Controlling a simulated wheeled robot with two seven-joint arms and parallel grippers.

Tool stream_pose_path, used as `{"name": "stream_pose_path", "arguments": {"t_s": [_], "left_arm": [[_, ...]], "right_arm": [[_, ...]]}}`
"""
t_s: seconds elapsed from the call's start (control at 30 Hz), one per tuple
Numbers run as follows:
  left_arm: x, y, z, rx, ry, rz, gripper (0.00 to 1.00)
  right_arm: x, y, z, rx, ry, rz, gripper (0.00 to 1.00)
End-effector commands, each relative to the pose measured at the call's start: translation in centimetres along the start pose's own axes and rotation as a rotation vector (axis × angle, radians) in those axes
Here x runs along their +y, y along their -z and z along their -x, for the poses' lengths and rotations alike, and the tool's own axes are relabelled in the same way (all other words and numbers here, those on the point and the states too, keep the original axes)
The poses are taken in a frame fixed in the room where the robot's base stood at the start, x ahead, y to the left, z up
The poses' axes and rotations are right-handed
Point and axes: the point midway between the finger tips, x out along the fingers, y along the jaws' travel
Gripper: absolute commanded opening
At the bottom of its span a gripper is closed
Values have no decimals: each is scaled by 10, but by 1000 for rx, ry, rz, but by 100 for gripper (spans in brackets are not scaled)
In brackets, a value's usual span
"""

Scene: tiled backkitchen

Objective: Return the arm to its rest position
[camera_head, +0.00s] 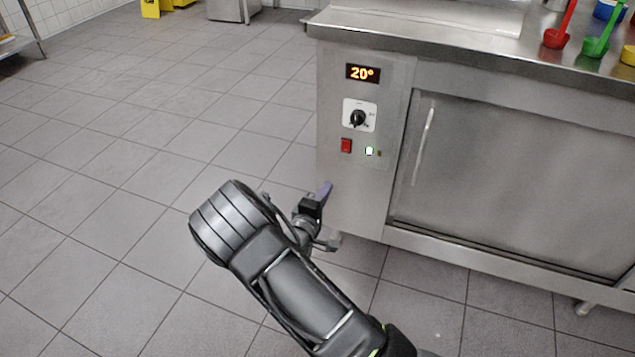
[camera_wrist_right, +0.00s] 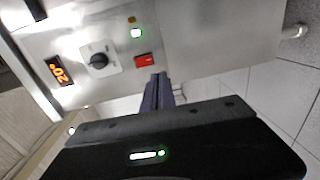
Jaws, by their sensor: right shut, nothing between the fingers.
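My right arm reaches up from the bottom of the head view, with its right gripper (camera_head: 325,190) low in front of the steel cabinet's control panel. The purple-grey fingers are together and empty, and they also show in the right wrist view (camera_wrist_right: 157,92). They sit below the red switch (camera_head: 346,145); I cannot tell whether they touch the panel. The switch also shows in the right wrist view (camera_wrist_right: 147,60), just above the fingertips. The left gripper is in neither view.
The steel cabinet (camera_head: 520,160) has a black knob (camera_head: 357,118), a lit display (camera_head: 362,73) reading 20° and a green light (camera_head: 369,151). Red (camera_head: 557,39) and green (camera_head: 595,46) scoops stand on its top. Tiled floor (camera_head: 120,150) to the left is clear.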

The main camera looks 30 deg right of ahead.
Motion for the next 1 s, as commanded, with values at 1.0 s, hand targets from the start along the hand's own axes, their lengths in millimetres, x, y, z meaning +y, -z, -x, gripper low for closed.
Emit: {"name": "stream_pose_path", "arguments": {"t_s": [1.0], "left_arm": [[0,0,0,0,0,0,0]], "right_arm": [[-264,-18,270,-223,1227,-688,0]]}}
